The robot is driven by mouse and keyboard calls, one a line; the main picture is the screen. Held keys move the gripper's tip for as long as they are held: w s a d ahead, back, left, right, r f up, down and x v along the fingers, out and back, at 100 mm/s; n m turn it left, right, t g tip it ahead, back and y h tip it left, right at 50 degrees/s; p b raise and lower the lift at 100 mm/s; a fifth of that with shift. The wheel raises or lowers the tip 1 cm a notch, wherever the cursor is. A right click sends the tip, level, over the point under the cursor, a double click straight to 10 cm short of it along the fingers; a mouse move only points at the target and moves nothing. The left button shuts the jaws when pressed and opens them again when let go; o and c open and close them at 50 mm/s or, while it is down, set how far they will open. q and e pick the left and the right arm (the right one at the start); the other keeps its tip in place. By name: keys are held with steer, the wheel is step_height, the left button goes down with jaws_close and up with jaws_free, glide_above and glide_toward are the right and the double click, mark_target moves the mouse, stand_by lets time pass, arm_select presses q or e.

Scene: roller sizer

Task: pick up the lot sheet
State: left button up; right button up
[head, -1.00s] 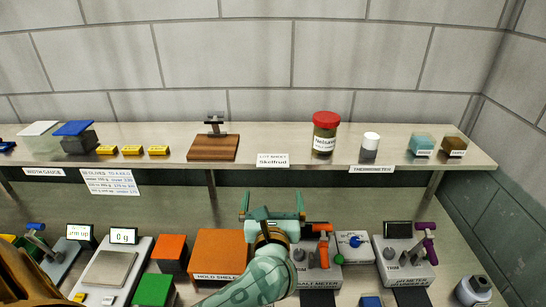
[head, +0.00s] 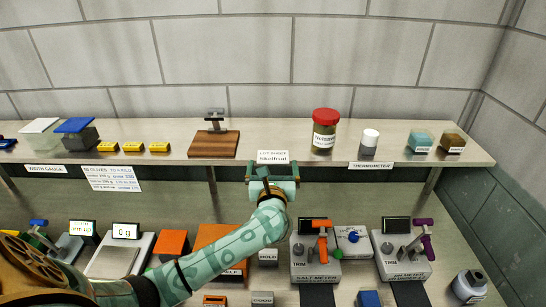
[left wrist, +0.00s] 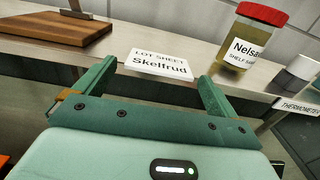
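The lot sheet (head: 273,156) is a small white card marked "LOT SHEET Skelfrud" at the front edge of the shelf. My left gripper (head: 273,170) is open and empty, just in front of and below the card in the head view. In the left wrist view the lot sheet (left wrist: 160,64) shows beyond and between the two spread green fingers (left wrist: 155,78). The fingers do not hold it; whether a fingertip touches it I cannot tell. My right gripper is not in view.
On the shelf (head: 340,154), a wooden stand (head: 213,145) is left of the card and a red-lidded jar (head: 324,130) right of it. A white-capped thermometer bottle (head: 369,143) stands further right. Below are an orange box (head: 215,240) and the salt meter (head: 315,262).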

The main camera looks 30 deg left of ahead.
arm_select(q)
steer(key=c, duration=0.5)
steer(key=shift+c, duration=0.8)
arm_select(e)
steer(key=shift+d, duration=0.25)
